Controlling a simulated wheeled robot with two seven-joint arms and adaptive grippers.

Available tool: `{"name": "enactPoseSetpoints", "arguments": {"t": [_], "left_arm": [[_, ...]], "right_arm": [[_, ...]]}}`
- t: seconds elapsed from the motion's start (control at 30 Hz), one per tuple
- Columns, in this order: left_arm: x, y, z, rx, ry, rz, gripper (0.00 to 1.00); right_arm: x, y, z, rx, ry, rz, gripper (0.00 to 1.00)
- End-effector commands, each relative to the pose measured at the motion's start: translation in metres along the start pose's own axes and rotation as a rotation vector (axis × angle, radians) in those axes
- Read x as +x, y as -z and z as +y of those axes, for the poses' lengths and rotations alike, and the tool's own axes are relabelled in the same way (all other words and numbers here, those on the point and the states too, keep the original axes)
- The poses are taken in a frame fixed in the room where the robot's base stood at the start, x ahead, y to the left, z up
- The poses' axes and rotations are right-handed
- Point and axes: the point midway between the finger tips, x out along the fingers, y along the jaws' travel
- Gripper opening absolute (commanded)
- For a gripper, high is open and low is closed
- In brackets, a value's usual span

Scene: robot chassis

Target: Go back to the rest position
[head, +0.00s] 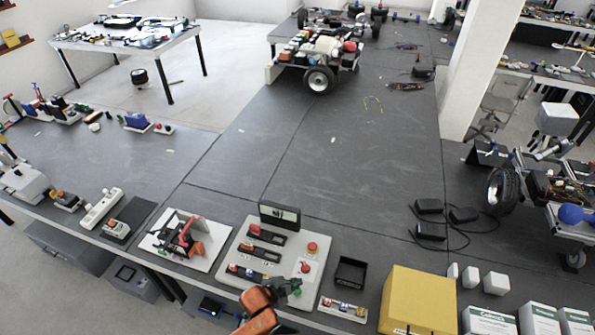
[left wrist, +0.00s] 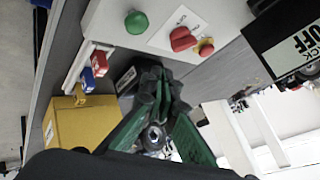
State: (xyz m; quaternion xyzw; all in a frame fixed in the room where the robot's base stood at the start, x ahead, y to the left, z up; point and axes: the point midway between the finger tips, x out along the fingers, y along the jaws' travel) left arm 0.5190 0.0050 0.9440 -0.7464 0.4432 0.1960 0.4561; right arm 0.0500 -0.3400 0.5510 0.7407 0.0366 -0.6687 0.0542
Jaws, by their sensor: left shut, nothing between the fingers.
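My left gripper (head: 292,284) shows at the bottom middle of the head view, at the end of my orange arm. It is over the lower right part of a light control panel (head: 240,262). In the left wrist view its green and dark fingers (left wrist: 153,74) are shut with nothing between them. The panel also shows there (left wrist: 160,14), with a green button (left wrist: 136,22), a red knob (left wrist: 182,39) and a red button (left wrist: 206,48) beyond the fingertips. I cannot tell whether the fingers touch the panel. My right gripper is not in view.
A black tray (head: 350,272) and a yellow box (head: 420,300) stand right of the panel. A white board with a red-handled device (head: 186,238) is on its left. Black pedals with cables (head: 430,231) lie farther right. The dark worktop (head: 340,160) behind the panel is largely clear.

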Motion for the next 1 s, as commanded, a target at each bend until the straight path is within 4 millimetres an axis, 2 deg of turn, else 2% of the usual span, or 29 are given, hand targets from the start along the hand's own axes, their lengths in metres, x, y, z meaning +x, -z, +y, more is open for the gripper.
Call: {"name": "enactPoseSetpoints", "arguments": {"t": [0.17, 0.27, 0.37, 0.5, 0.6, 0.7, 0.8, 1.0], "left_arm": [[-0.005, -0.002, 0.002, -0.033, 0.0, -0.006, 0.0], [-0.025, -0.01, 0.004, -0.148, 0.006, -0.033, 0.0], [-0.064, -0.036, 0.008, -0.353, 0.024, -0.097, 0.0], [-0.144, -0.098, 0.022, -0.69, 0.074, -0.241, 0.0], [-0.196, -0.137, 0.038, -0.872, 0.111, -0.34, 0.0], [-0.235, -0.163, 0.053, -0.994, 0.143, -0.413, 0.0], [-0.266, -0.181, 0.066, -1.083, 0.169, -0.472, 0.0], [-0.316, -0.206, 0.089, -1.214, 0.213, -0.564, 0.0]], "right_arm": [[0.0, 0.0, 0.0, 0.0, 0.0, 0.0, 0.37], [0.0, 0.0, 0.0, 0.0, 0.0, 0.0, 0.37], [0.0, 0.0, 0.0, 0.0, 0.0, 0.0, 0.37], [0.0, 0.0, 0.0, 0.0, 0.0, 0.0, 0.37], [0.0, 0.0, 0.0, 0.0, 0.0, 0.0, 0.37], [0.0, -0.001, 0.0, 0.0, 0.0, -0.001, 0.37], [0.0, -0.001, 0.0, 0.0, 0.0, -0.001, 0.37], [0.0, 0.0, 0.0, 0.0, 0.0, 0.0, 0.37]]}}
